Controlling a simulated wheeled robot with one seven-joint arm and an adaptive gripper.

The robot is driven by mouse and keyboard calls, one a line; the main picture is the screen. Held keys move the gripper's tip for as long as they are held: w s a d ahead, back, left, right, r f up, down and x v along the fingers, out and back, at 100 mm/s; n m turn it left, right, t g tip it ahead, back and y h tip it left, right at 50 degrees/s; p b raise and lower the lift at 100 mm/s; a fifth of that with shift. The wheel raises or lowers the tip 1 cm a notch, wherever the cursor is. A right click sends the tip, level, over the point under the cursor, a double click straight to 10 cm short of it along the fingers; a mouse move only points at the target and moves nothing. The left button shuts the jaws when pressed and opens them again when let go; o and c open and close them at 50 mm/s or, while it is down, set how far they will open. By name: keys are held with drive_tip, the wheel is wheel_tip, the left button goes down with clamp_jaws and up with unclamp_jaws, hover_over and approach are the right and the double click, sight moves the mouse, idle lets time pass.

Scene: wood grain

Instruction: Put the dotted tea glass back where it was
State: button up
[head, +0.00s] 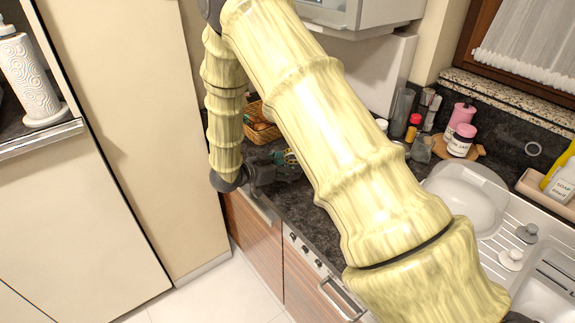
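My gripper (283,169) is low over the dark counter, left of the big arm link that crosses the picture. A small patch with teal and orange marks (291,157) shows at its fingertips; it may be the dotted tea glass, but it is too small and too covered to be sure. I cannot tell whether the fingers are closed on it or only beside it. My arm hides the middle of the counter.
A wicker basket (262,124) stands just behind the gripper. Right of the arm are a tall dark glass (401,112), jars, pink containers (461,139) on a wooden board, and a sink with a white dish (466,199). A tall cabinet (125,120) borders the left.

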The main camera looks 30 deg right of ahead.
idle(0.3)
drive_tip(key=shift+r, duration=0.2)
drive_tip(key=shift+a, duration=0.35)
drive_tip(key=w+b+v, duration=0.1)
drive_tip(key=b+v, duration=0.1)
drive_tip(key=v, duration=0.9)
drive_tip(key=shift+s+a+r+b, duration=0.15)
drive_tip(key=shift+s+b, duration=0.25)
drive_tip(key=shift+s, duration=0.1)
